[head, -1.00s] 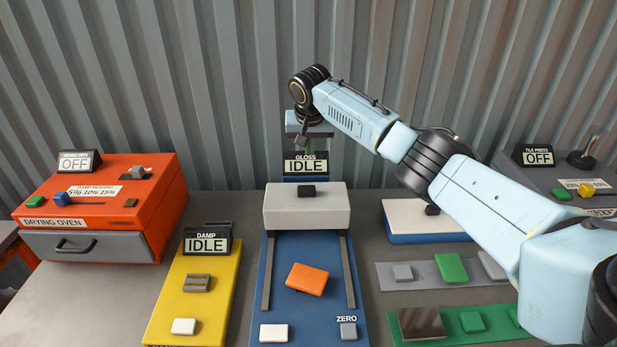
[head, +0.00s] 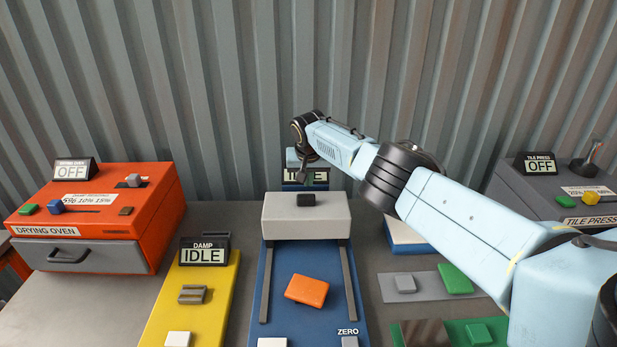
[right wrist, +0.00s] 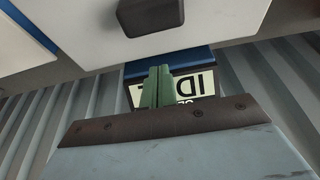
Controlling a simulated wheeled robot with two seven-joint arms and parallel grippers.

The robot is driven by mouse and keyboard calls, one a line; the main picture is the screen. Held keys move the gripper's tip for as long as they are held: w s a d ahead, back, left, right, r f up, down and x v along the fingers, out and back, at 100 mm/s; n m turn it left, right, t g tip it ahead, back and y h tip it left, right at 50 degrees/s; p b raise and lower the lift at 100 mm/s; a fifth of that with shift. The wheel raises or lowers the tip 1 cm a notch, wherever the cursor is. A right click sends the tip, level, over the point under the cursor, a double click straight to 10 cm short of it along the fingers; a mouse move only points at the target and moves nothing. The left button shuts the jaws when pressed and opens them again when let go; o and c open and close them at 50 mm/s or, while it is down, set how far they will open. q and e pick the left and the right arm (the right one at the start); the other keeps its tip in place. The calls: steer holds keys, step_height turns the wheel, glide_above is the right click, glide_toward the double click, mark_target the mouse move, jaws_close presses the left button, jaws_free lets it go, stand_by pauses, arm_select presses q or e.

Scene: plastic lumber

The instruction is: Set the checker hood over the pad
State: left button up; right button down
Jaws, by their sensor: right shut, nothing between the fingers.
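The checker hood (head: 306,216) is a pale block with a dark knob (head: 306,200) on top. It sits at the back of the blue gloss checker (head: 280,290), between two grey rails. An orange pad (head: 307,290) lies turned on the blue bed in front of the hood, uncovered. My right gripper (head: 304,178) is above and behind the knob, before the gloss display. In the right wrist view its green fingers (right wrist: 157,86) are shut and empty, with the hood (right wrist: 85,25) and dark knob (right wrist: 150,14) beyond, apart from them. My left gripper is out of view.
The yellow damp meter (head: 188,300) stands left of the checker, and the orange drying oven (head: 150,210) farther left. A grey tray (head: 430,285) and green board (head: 455,330) lie right. The tile press (head: 520,190) is at far right. A corrugated wall closes the back.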

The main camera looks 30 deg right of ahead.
steer(key=shift+s+a+r+p, duration=0.2)
steer(key=shift+s+p, duration=0.1)
steer(key=shift+p, duration=0.3)
steer(key=shift+s+a+p, duration=0.4)
steer(key=shift+s+p, duration=0.3)
steer(key=shift+s, duration=0.05)
steer(key=shift+s+a+f+p, duration=0.1)
steer(key=shift+s+a+p, duration=0.3)
steer(key=shift+s, duration=0.25)
